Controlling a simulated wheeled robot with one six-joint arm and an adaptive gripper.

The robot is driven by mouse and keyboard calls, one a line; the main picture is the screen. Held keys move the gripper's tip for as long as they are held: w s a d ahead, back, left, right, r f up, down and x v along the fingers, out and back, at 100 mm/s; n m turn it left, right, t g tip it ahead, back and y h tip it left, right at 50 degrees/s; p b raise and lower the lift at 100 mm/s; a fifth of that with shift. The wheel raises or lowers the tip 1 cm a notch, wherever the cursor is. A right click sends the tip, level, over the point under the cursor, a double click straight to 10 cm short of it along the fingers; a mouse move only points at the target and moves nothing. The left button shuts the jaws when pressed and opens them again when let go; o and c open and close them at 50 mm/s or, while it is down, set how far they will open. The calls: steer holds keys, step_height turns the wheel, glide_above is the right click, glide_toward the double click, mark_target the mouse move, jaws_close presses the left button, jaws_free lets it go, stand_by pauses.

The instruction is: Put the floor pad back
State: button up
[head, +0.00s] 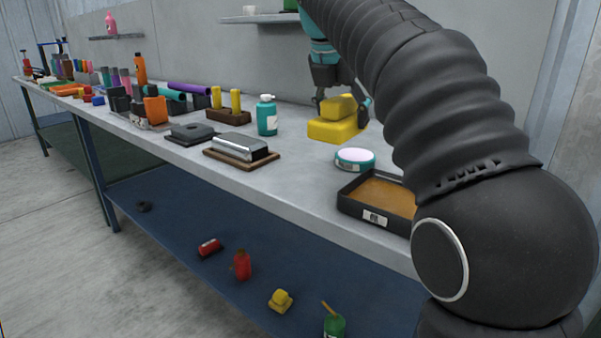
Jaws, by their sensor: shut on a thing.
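A yellow two-tier block (334,131), a wide flat base with a smaller block on top, is at the right part of the grey bench and looks like the floor pad. My gripper (342,103) comes down from above and is shut on the upper block. I cannot tell whether the base touches the bench or hangs just above it. My arm crosses the right side and hides part of the bench. A black tray (348,203) with a brown inner surface and a label on its front stands nearer, partly behind my arm.
A round teal tin with a pale top (354,159) lies between the yellow block and tray. A teal bottle (267,118) stands left. A silver-topped block on a wooden board (268,158) is near the front edge. Several items crowd farther left; others lie on the lower blue shelf (185,210).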

mark_target(353, 116)
steer(key=shift+m, duration=0.3)
steer(key=s, duration=0.4)
steer(key=s+d+r, duration=0.1)
steer(key=shift+s+d+r, duration=0.1)
steer(key=shift+s, duration=0.4)
steer(key=w+a+f, duration=0.4)
steer(key=w+a, duration=0.1)
steer(key=w+a+f+b, duration=0.1)
steer(key=w+a+f, duration=0.1)
steer(key=a+f, duration=0.1)
steer(key=shift+w+a, duration=0.2)
steer(key=shift+a, duration=0.05)
steer(key=shift+f+b, duration=0.85)
steer(key=shift+f, duration=1.1)
steer(key=shift+f, duration=0.1)
steer(key=o, duration=1.1)
